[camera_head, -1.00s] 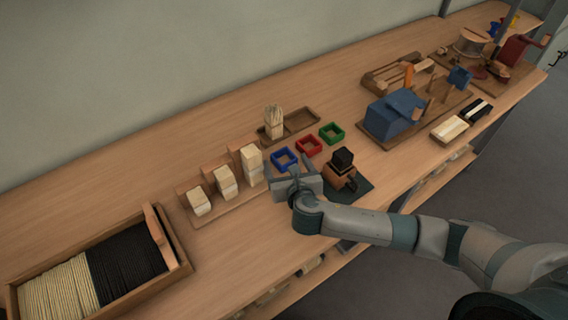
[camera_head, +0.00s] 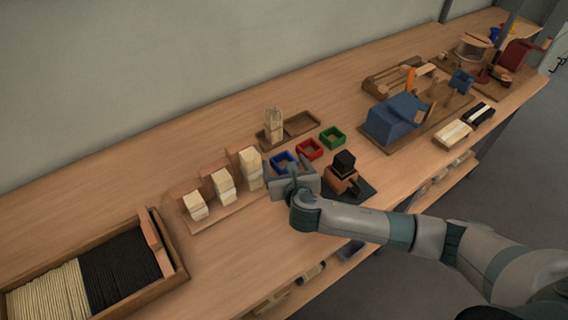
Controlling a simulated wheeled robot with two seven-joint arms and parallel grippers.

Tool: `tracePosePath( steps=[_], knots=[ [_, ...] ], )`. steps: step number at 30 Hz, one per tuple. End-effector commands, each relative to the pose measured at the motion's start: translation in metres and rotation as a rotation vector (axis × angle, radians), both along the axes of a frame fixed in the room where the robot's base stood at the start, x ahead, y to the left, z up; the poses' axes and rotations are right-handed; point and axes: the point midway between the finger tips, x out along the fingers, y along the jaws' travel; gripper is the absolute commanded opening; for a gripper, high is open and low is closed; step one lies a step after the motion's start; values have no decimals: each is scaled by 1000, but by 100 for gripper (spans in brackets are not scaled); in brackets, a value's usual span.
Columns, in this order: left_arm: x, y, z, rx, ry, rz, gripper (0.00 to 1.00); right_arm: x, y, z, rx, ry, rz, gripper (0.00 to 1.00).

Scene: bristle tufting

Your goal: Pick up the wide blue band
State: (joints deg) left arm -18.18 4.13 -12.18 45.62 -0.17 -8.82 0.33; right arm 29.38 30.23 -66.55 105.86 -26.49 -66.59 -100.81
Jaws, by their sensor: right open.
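The wide blue band (camera_head: 281,159) is a square blue ring lying on the bench, at the left end of a row with a red band (camera_head: 310,149) and a green band (camera_head: 333,137). My right gripper (camera_head: 288,168) is open, with its fingers at the near side of the blue band. The gripper body hides the band's near part, and I cannot tell whether a finger touches it. My left gripper is not in view.
A black-topped block (camera_head: 343,170) stands close on the right. Behind is a tray (camera_head: 300,124) with a bristle bundle. A box of bristles (camera_head: 170,285) is at lower left.

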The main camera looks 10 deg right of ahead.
Motion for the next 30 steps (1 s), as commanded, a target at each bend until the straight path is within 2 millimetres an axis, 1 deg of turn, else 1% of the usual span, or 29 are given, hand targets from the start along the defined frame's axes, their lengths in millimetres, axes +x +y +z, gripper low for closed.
tracePosePath(
  steps=[4, 5, 6, 8, 9, 11, 23, 26, 30],
  knots=[
    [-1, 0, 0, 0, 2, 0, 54, 0, 0, 0, 0, 0, 0, 79],
    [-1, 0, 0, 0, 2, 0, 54, 0, 0, 0, 0, 0, 0, 74],
    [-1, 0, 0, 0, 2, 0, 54, 0, 0, 0, 0, 0, 0, 64],
    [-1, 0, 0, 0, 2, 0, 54, 0, 0, 0, 0, 0, 0, 50],
    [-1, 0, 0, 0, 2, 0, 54, 0, 0, 0, 0, 0, 0, 41],
    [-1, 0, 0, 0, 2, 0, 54, 0, 0, 0, 0, 0, 0, 28],
    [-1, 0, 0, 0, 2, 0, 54, 0, 0, 0, 0, 0, 0, 27],
    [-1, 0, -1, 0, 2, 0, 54, 0, 0, 4, 0, 0, -1, 27],
    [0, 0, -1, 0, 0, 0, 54, 0, 0, 15, 1, -2, 1, 27]
  ],
)
